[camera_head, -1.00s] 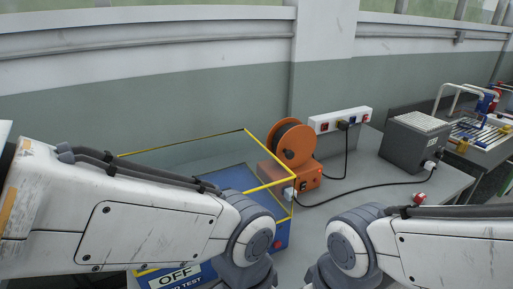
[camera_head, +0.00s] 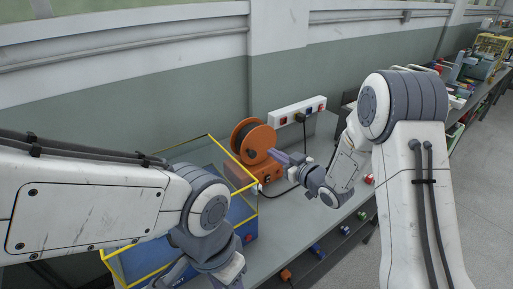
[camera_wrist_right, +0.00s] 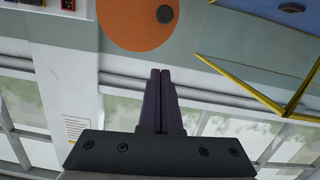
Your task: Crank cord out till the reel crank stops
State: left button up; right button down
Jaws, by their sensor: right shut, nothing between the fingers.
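The orange cord reel (camera_head: 259,143) stands on an orange base (camera_head: 268,173) on the bench, with dark cord wound behind its round face. In the right wrist view the orange disc (camera_wrist_right: 125,25) shows upper left, with a dark round knob (camera_wrist_right: 165,14) near its edge. My right gripper (camera_head: 276,153) is in front of the reel face, fingers pointing at it. In the wrist view its fingers (camera_wrist_right: 161,72) are together, tips just below the knob, with nothing between them. I cannot tell whether they touch the disc. My left arm crosses the lower left; its fingers are out of view.
A white power strip (camera_head: 298,111) with a plug stands behind the reel. A blue unit with a yellow frame (camera_head: 222,150) is close to the left of the reel. A dark cable lies on the bench (camera_head: 262,213). Other equipment stands further right.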

jog(key=p, duration=0.4)
send_near(247, 145)
jog(key=w+a+r, duration=0.3)
jog(key=r, duration=0.1)
jog(key=f, duration=0.3)
jog(key=shift+w+d, duration=0.15)
jog(key=shift+d, duration=0.25)
jog(key=shift+w+f+p, duration=0.1)
jog(key=shift+f+p, duration=0.25)
jog(key=shift+f, duration=0.3)
jog(key=shift+a+f, duration=0.1)
